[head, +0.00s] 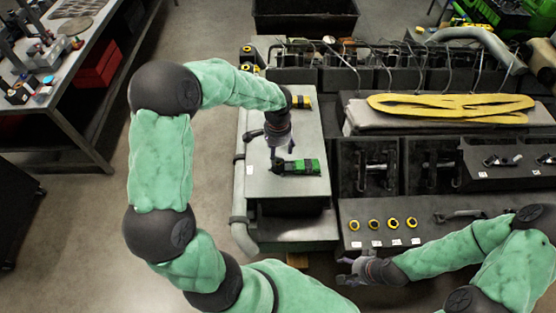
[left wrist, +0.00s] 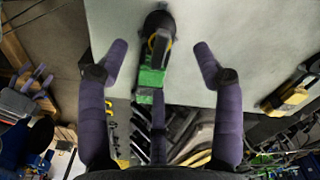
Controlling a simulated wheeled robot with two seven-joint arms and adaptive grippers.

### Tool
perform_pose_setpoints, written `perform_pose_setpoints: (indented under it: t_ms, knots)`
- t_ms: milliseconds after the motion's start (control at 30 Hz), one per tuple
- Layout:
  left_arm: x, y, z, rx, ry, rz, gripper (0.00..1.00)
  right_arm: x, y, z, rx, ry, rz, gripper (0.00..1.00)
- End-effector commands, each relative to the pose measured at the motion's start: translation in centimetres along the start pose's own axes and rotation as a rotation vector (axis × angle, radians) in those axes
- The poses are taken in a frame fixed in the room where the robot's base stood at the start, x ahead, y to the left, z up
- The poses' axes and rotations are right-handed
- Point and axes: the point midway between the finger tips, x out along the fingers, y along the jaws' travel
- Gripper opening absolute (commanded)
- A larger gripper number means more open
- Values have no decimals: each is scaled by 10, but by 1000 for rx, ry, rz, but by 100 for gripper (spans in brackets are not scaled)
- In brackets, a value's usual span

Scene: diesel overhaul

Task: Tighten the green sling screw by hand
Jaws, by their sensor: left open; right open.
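The green sling screw (head: 305,167) lies on the pale grey top of a block (head: 262,186), with a dark round part at its left end. In the left wrist view the green part (left wrist: 152,77) shows between my fingers, with a dark round base and a yellowish ring at its far end. My left gripper (head: 277,152) points down over the dark end. Its two purple fingers (left wrist: 160,62) are open, one on each side, with visible gaps to the green part. My right gripper (head: 348,273) is open and empty, low beside the front of the dark bench.
A yellow-and-black piece (head: 301,102) sits at the block's far end. A yellow sling (head: 450,106) lies folded on the engine at right. Several yellow rings (head: 374,225) stand on the dark bench (head: 440,229). A workbench (head: 62,92) stands at left, with open floor before it.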

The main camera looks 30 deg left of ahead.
Motion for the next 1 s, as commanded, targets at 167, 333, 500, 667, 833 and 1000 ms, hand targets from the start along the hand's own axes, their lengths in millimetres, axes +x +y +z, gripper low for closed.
perform_pose_setpoints:
  t_ms: [167,333,500,667,833,1000]
  knots:
    - [2,0,0,-206,-1,0,67,7,3,0,0,0,0,67]
    - [1,0,0,-406,1,0,67,12,4,0,0,0,0,67]
    - [1,0,0,-606,1,0,67,16,6,-1,0,0,0,67]
    - [0,0,0,-793,0,0,67,19,7,-1,0,0,0,67]
    - [0,0,0,-992,1,0,67,22,8,-1,0,0,0,67]
    - [0,0,0,-1189,1,0,67,24,8,-1,0,0,0,67]
